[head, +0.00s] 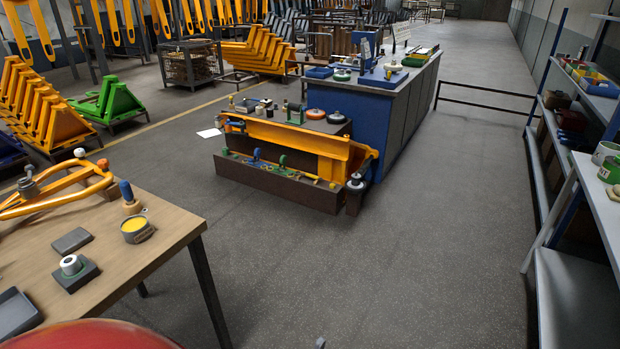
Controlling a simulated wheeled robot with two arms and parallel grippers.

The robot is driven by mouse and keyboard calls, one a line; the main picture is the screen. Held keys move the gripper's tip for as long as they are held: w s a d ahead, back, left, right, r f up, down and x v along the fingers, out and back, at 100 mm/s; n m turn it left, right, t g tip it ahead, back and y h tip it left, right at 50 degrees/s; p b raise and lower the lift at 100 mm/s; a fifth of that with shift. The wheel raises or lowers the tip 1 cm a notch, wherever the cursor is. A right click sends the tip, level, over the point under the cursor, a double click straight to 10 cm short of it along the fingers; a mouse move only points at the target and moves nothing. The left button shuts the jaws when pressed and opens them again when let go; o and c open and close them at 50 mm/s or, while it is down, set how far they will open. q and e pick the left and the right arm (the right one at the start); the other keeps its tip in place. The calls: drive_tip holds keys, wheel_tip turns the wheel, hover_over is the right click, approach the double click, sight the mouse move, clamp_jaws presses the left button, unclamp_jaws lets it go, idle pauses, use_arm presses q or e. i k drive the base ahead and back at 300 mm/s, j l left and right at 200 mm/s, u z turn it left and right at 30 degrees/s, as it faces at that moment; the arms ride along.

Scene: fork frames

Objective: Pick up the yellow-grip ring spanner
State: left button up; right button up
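I cannot make out a yellow-grip ring spanner anywhere in the head view; if it is here, it is hidden or too small to tell. The wooden table (165,248) at the lower left carries an orange fork frame (62,203), a blue-handled tool (127,192) standing upright, a round tin with a yellow top (136,228), a dark block with a metal ring (72,268) and a flat dark pad (71,241). Neither of my grippers can be recognised in the view. A small grey tip at the bottom edge is too cut off to identify.
An orange beam on a dark bench (275,187) stands mid-floor, against a blue workbench (378,133) with tools on top. Shelving (580,285) lines the right side. The grey floor (400,255) between them is clear. Orange and green frames (110,102) stand at left.

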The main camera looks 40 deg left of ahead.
sight(309, 175)
drive_tip(key=u, duration=1.55)
drive_tip(key=i+z, duration=0.25)
drive_tip(key=i, duration=0.3)
drive_tip(key=i+z, duration=0.25)
drive_tip(key=i, duration=0.25)
drive_tip(key=i+l+z, duration=0.1)
drive_tip(key=i+z, duration=0.25)
drive_tip(key=i, duration=0.45)
drive_tip(key=i+z, duration=0.35)
drive_tip(key=i, duration=0.45)
drive_tip(key=i+j+u, duration=0.2)
drive_tip(key=i+u, duration=0.75)
drive_tip(key=i, duration=0.15)
drive_tip(key=i+j+u, duration=0.15)
drive_tip(key=j, duration=0.2)
drive_tip(key=i+j+u, duration=0.15)
drive_tip(key=j, duration=0.25)
drive_tip(key=i+j+u, duration=0.1)
drive_tip(key=i+j, duration=0.2)
drive_tip(key=j+z, duration=0.35)
drive_tip(key=z, duration=0.65)
drive_tip(key=i+j, duration=0.05)
drive_tip(key=j, duration=0.05)
